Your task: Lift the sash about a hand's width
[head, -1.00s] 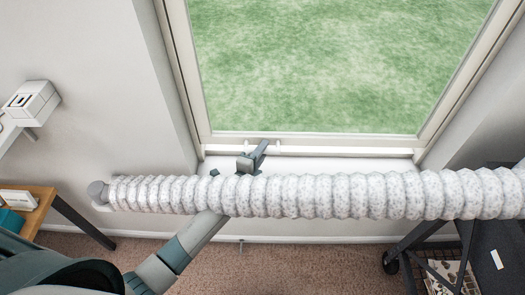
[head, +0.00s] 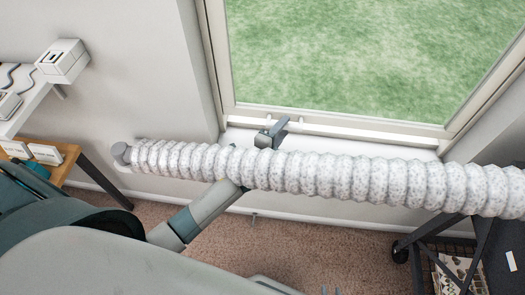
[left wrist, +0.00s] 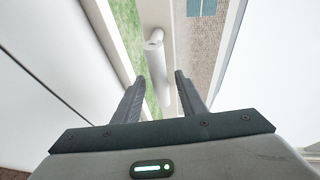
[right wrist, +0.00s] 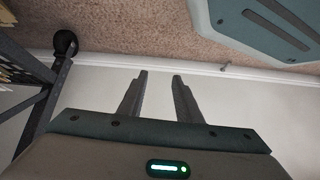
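The window sash (head: 330,114) has a cream frame around a pane with green grass behind it. Its bottom rail sits low over the white sill (head: 395,150), with two small posts and a pale bar along it. My left gripper (head: 280,127) is at the left part of this rail, its arm passing under a hose. In the left wrist view its fingers (left wrist: 155,78) are apart, with a white bar (left wrist: 158,75) between or just beyond them; contact does not show. My right gripper (right wrist: 160,74) is open and empty, facing the wall and floor.
A white corrugated hose (head: 330,178) crosses in front of the window, above my left arm. A black wheeled cart (head: 430,240) stands at the right. A wooden table (head: 70,165) and a white shelf (head: 22,112) are at the left. Carpet (head: 300,240) lies below.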

